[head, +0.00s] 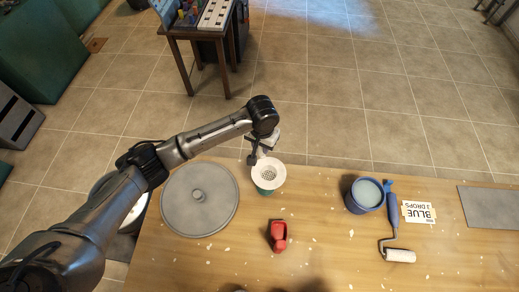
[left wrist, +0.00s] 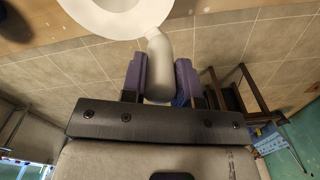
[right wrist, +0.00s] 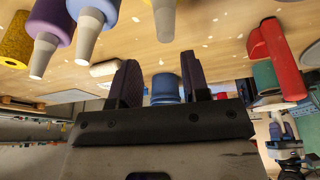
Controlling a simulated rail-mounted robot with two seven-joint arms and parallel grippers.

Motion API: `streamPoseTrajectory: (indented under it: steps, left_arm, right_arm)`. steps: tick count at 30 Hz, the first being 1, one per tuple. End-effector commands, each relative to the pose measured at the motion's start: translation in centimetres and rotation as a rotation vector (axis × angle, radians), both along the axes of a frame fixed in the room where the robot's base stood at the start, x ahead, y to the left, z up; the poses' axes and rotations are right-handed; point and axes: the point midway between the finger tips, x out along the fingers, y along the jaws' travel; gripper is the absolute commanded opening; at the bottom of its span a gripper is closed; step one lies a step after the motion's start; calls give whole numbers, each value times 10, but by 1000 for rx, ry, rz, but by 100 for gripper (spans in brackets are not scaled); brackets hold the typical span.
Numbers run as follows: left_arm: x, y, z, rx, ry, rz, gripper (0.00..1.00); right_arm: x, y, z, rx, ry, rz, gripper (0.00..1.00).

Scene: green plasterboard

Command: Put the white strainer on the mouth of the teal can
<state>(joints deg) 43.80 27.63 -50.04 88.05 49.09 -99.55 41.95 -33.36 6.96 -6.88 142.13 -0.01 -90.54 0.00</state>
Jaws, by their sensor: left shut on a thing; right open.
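The white strainer (head: 268,172) is over the teal can (head: 264,190) at the table's far edge in the head view. The strainer covers the can's mouth there, and I cannot tell whether it touches the rim. My left gripper (head: 256,157) is shut on the strainer's handle; the left wrist view shows the pale handle (left wrist: 159,60) between the fingers and part of the strainer's rim (left wrist: 118,22). The teal can also shows in the right wrist view (right wrist: 267,76), beyond the red tool. My right gripper (right wrist: 160,85) is open and empty.
A round grey lid (head: 200,200) lies left of the can. A red tool (head: 278,236) lies in front of it. A blue bucket (head: 364,196), a paint roller (head: 400,255) and a label card (head: 418,212) are to the right. Several bottles (right wrist: 90,22) stand near my right gripper.

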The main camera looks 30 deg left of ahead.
Motion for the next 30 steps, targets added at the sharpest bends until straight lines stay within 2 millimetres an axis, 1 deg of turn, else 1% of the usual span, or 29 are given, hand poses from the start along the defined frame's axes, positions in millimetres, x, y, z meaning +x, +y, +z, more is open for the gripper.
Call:
streamPoseTrajectory:
  steps: [3, 8, 11, 15, 18, 30]
  left_arm:
    - [1, 7, -4, 0, 1, -1, 0]
    - [2, 9, -8, -1, 1, -1, 0]
    - [1, 9, -16, 1, 2, -1, 0]
    - [1, 9, -34, 1, 3, 0, 0]
    - [1, 9, -44, 0, 1, 0, 0]
    - [1, 9, -48, 0, 0, -1, 0]
  right_arm:
    - [1, 0, 1, 0, -1, 0, 43]
    - [1, 0, 1, 0, -2, 0, 43]
    - [1, 0, 1, 0, -2, 0, 43]
    - [1, 0, 2, 0, -2, 0, 43]
    - [1, 0, 2, 0, -2, 0, 43]
    - [1, 0, 3, 2, -2, -2, 43]
